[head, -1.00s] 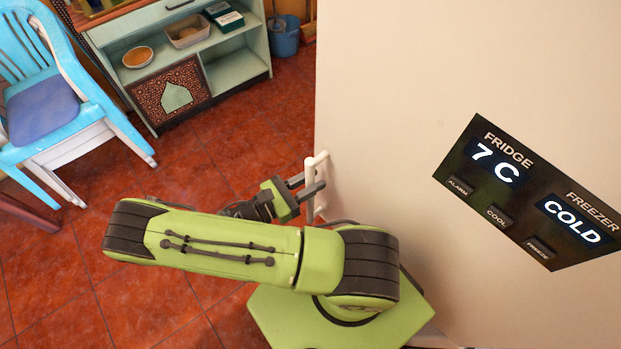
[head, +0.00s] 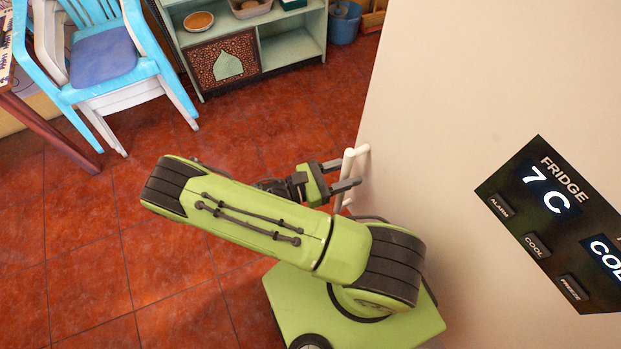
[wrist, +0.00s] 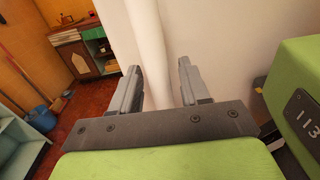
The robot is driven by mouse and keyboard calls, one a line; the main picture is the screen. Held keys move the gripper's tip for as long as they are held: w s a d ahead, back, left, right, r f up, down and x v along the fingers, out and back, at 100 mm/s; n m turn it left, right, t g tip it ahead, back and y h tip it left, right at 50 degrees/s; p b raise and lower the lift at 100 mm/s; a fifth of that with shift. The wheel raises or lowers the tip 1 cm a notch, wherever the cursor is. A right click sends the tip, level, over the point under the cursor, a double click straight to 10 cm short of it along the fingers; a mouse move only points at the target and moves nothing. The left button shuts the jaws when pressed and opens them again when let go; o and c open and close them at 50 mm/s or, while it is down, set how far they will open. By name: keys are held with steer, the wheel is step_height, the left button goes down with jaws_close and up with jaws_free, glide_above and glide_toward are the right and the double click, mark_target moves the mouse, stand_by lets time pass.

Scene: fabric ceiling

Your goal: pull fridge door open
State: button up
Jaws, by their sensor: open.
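The fridge door (head: 440,110) is a large cream panel on the right of the head view, with a dark display reading 7 C. Its white upright bar handle (head: 349,176) stands out near the door's left edge. My gripper (head: 347,176) is open at the handle, with a finger on either side of the bar in the head view. In the wrist view the handle (wrist: 150,50) runs up between the two grey fingers of my gripper (wrist: 160,85). The fingers stay apart. I cannot tell whether either finger touches the bar.
Blue and white stacked chairs (head: 105,70) stand at the upper left beside a table (head: 40,125). A low green cabinet (head: 290,45) with bowls and a blue bucket (head: 344,22) stand at the back. The red tiled floor (head: 130,220) between is clear.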

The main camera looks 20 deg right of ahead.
steer(key=w+a, duration=0.1)
steer(key=a, duration=1.4)
steer(key=shift+a+b, duration=0.4)
steer(key=shift+w, duration=0.1)
